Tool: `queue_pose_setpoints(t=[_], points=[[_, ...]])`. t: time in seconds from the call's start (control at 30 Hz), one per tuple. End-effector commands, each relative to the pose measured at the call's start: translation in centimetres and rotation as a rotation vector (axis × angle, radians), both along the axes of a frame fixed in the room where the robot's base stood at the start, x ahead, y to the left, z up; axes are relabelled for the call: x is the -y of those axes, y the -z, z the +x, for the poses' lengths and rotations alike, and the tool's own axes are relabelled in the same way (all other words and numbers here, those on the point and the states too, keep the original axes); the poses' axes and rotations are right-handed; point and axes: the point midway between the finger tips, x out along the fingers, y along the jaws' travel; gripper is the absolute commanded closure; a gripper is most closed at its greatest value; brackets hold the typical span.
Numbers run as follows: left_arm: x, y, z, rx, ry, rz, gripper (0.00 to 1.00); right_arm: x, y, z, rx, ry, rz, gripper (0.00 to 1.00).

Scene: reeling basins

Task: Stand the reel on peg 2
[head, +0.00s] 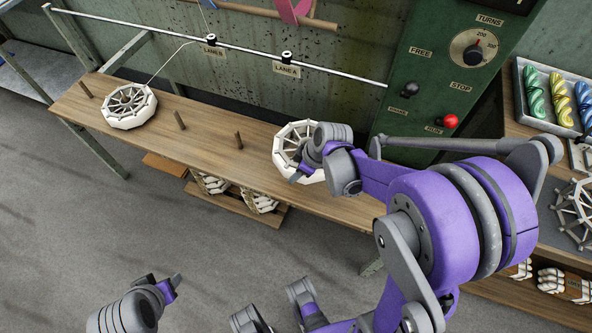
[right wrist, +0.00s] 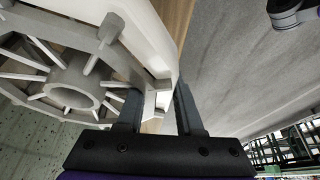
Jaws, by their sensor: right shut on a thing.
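A white spoked reel (head: 287,138) is at the right end of the long wooden bench, partly hidden by my right arm; whether it touches the bench is unclear. My right gripper (head: 299,176) is shut on its rim. In the right wrist view the fingers (right wrist: 158,108) straddle the rim of the reel (right wrist: 135,48), with its hub to the left. Three bare wooden pegs show on the bench: left (head: 85,90), middle (head: 180,121) and right (head: 239,140). No peg numbers are readable. My left gripper (head: 172,287) is low at the front, its jaws unclear.
Another white reel (head: 128,106) sits on the bench between the left and middle pegs, a thread rising from it to the metal rod (head: 240,48). A green control panel (head: 425,90) stands behind right. A tray of coloured skeins (head: 553,122) is at far right.

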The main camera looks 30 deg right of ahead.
Motion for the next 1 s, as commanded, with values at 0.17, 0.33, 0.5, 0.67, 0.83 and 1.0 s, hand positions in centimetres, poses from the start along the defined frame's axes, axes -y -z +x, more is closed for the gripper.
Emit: queue_pose_setpoints(t=[0.17, 0.33, 0.5, 0.67, 0.83, 1.0], points=[[0.0, 0.9, 0.0, -0.003, 0.000, 0.000, 0.50, 0.0, 1.1, 0.0, 0.000, 0.000, 0.000, 1.00], [0.0, 1.6, -0.1, -0.005, 0.000, 0.000, 0.50, 0.0, 1.9, 0.0, 0.000, 0.000, 0.000, 1.00], [0.0, 2.3, -0.1, -0.007, 0.000, 0.000, 0.50, 0.0, 2.8, 0.0, 0.000, 0.000, 0.000, 1.00], [0.0, 3.0, -0.1, -0.010, 0.000, 0.000, 0.50, 0.0, 3.6, 0.0, 0.001, 0.000, -0.001, 1.00], [0.0, 3.7, -0.1, -0.012, 0.000, 0.000, 0.50, 0.0, 4.4, 0.0, 0.001, 0.000, -0.001, 1.00], [0.0, 4.4, -0.1, -0.015, 0.000, 0.000, 0.50, 0.0, 5.3, 0.0, 0.001, 0.000, -0.001, 1.00]])
